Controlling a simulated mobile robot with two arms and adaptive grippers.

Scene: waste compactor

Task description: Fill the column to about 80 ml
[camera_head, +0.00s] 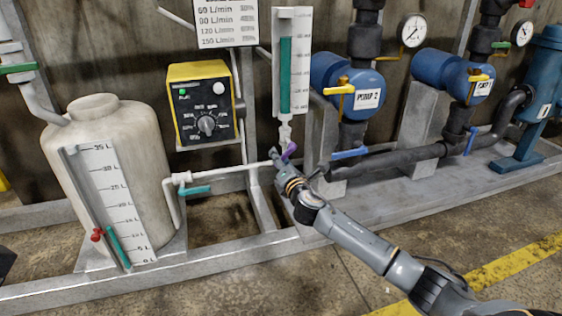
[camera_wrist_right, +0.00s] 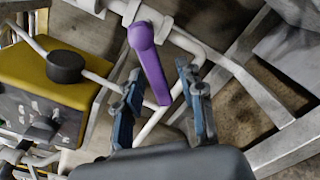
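The column (camera_head: 302,70) is a tall white gauge with a printed scale, too small to read surely. Its teal fill (camera_head: 285,75) runs from near the bottom to well up the scale. A purple valve handle (camera_head: 289,151) sits on the pipe just below the column. In the right wrist view the purple handle (camera_wrist_right: 150,62) slants down with its free end between the fingers. My right gripper (camera_head: 279,162) is open around that end, fingers apart (camera_wrist_right: 160,105) with gaps on both sides. My left gripper is not in view.
A beige tank (camera_head: 125,130) with a level scale stands at left, with a teal valve handle (camera_head: 195,190) by its pipe. A yellow control box (camera_head: 200,103) is left of the column. Blue pumps (camera_head: 350,85) and a blue handle (camera_head: 350,154) are close on the right.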

